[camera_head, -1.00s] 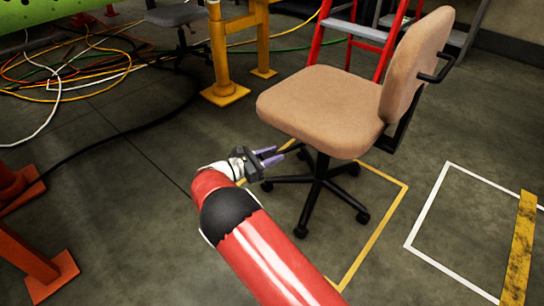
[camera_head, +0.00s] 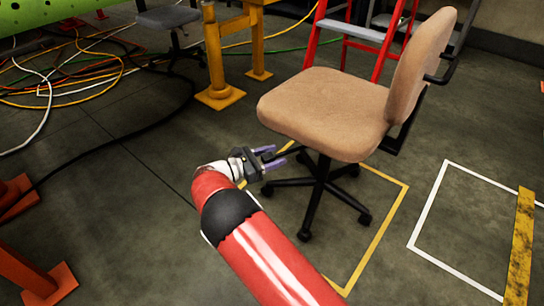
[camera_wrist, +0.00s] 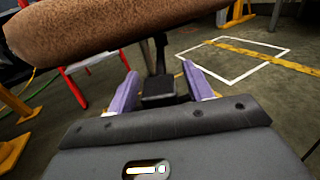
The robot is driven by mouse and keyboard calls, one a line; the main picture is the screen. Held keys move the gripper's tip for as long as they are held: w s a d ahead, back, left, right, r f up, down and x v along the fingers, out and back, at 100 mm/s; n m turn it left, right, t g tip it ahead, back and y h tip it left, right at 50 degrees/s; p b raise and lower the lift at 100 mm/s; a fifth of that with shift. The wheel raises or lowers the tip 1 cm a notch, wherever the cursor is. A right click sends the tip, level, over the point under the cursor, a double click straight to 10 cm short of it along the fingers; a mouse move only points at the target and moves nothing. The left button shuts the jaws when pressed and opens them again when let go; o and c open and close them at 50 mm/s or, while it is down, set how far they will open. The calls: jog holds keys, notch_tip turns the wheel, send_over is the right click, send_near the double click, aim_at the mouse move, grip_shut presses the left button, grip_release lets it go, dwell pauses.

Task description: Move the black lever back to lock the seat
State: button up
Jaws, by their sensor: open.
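A tan office chair (camera_head: 325,105) stands on a black wheeled base, its backrest at the right. My gripper (camera_head: 272,156) is open below the seat's left front edge, its purple fingers pointing toward the chair. In the wrist view my gripper (camera_wrist: 160,72) has its fingers well apart. A flat black paddle on a thin stem, which looks like the lever (camera_wrist: 158,88), shows between them under the seat edge. I see no finger clearly touching it. In the head view a small dark piece shows by the fingertips; the lever's inner end is hidden under the seat.
A red stepladder (camera_head: 350,45) stands behind the chair, and a yellow stand (camera_head: 218,60) behind to the left. Cables (camera_head: 65,75) lie on the floor at the far left. Orange-red supports (camera_head: 35,265) stand at lower left. Floor around my gripper's left is clear.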

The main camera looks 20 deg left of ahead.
jog(key=v, duration=0.8)
jog(key=shift+d, duration=0.1)
dwell(0.4)
